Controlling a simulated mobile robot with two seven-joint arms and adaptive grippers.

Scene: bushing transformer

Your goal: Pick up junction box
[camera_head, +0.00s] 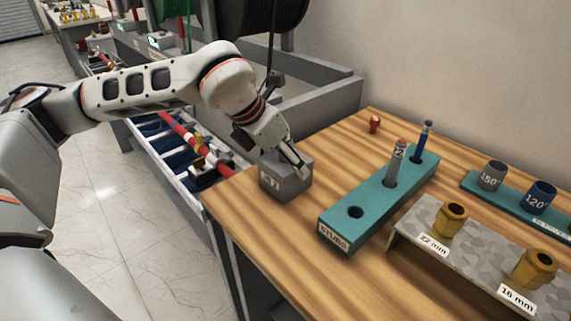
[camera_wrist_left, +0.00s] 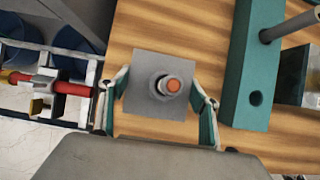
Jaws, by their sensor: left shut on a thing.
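The junction box (camera_head: 284,181), a small grey box with a label on its front, is at the left edge of the wooden table. In the left wrist view the grey box (camera_wrist_left: 145,105) shows from above, with a round post with an orange-red end on top. My left gripper (camera_head: 296,161) reaches down over the box and is shut on it. In the left wrist view its two fingers (camera_wrist_left: 158,104) stand on the box's left and right sides. I cannot tell whether the box is raised off the table. My right gripper is not in view.
A teal stud block (camera_head: 341,219) stands right of the box, holding a grey stud and a blue one. A metal stand (camera_head: 410,226) with brass sockets and a second teal block (camera_head: 480,189) lie further right. A small red piece (camera_head: 375,123) is at the back.

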